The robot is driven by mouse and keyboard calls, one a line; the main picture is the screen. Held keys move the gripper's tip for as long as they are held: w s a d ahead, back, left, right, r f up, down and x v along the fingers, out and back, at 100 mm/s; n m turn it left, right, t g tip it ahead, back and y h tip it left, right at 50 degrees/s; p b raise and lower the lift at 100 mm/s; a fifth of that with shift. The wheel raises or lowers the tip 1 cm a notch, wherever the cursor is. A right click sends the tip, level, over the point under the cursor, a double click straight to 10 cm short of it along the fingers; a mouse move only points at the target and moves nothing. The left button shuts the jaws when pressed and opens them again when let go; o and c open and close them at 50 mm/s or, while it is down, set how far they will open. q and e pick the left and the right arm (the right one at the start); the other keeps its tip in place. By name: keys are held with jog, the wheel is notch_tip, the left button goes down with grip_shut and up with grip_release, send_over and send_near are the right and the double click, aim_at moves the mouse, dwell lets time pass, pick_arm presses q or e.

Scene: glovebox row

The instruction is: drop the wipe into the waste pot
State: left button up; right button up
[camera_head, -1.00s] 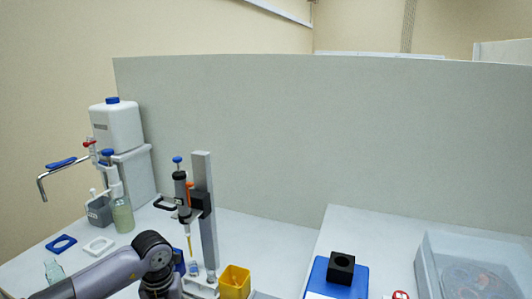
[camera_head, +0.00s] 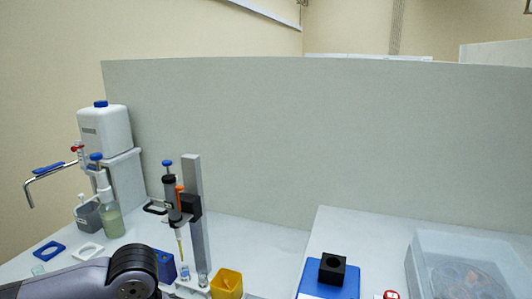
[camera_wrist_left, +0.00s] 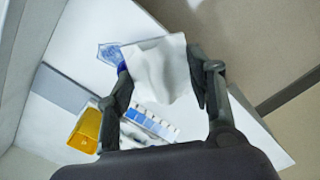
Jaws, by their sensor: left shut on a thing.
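In the left wrist view my left gripper (camera_wrist_left: 162,78) is shut on a crumpled white wipe (camera_wrist_left: 156,70), which hangs between its two fingers. A yellow open-topped pot (camera_wrist_left: 86,131), which looks like the waste pot, stands below and to the left of the gripper, apart from the wipe. It also shows in the head view as a yellow pot (camera_head: 227,284) at the bottom, right of the grey post. In the head view only my left arm shows at the bottom left; its gripper and the wipe are out of frame. My right gripper is in neither view.
A grey post with a pipette (camera_head: 190,220) stands just left of the pot. A dispenser bottle (camera_head: 104,130) and a glass bottle (camera_head: 109,215) are farther left. A black block (camera_head: 332,268) on a blue base and a clear box (camera_head: 458,270) are at right.

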pick_arm(q)
jog(key=s+m, duration=0.1)
jog(key=m, duration=0.1)
jog(key=s+m, duration=0.1)
jog(key=m, duration=0.1)
jog(key=s+r+m, duration=0.1)
jog(key=s+m, duration=0.1)
jog(key=m, duration=0.1)
jog(key=shift+d, duration=0.1)
jog(key=shift+f, duration=0.1)
jog(key=shift+w, duration=0.1)
